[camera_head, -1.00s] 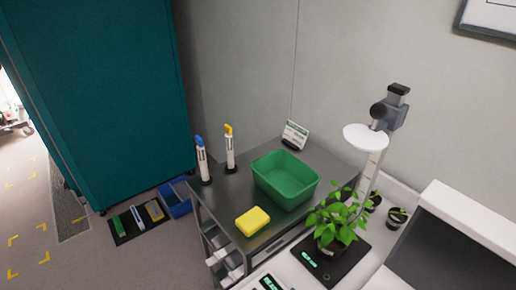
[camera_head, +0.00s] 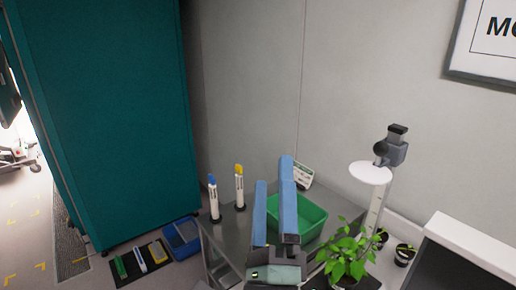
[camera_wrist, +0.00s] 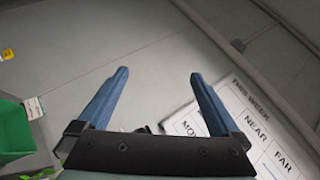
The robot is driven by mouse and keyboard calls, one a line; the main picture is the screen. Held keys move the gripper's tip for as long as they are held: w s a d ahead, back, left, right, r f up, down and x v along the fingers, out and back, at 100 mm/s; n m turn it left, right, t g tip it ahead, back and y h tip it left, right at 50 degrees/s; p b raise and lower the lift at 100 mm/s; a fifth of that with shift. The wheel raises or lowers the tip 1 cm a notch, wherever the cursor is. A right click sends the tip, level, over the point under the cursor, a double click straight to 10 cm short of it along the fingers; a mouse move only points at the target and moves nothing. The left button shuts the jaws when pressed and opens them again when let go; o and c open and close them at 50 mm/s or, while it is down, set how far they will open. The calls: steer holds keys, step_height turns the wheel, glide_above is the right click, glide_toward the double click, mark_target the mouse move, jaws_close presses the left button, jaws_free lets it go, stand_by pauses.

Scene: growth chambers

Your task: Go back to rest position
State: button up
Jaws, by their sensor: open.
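My gripper (camera_head: 274,197) shows in the lower middle of the head view, its two blue fingers spread apart and pointing up, in front of the metal cart and the green bin (camera_head: 312,219). In the wrist view my gripper (camera_wrist: 158,80) is open, with nothing between its fingers. Behind the fingers there is grey wall and part of a whiteboard (camera_wrist: 262,125) with printed words.
Two white bottles, one blue-topped (camera_head: 213,197) and one yellow-topped (camera_head: 239,187), stand on the cart (camera_head: 226,228). A leafy plant (camera_head: 345,252) and a lamp stand (camera_head: 375,205) are at right. A teal cabinet (camera_head: 110,120) stands left.

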steer(key=s+a+r+n+y, duration=0.2)
steer(key=r+n+y, duration=0.1)
steer(key=r+n, duration=0.3)
steer(key=s+a+r+n+t+y, duration=0.1)
steer(key=s+a+r+n+y, duration=0.1)
steer(key=r+n, duration=0.4)
steer(key=s+a+r+n+y, duration=0.2)
steer(key=r+n+y, duration=0.1)
steer(key=r+n, duration=0.3)
steer(key=s+d+r+n+t+h, duration=0.1)
steer(key=s+d+r+n+h, duration=0.3)
steer(key=r+h, duration=0.3)
steer(key=shift+s+n+t, duration=0.3)
steer(key=shift+s+t, duration=0.05)
steer(key=shift+t, duration=0.05)
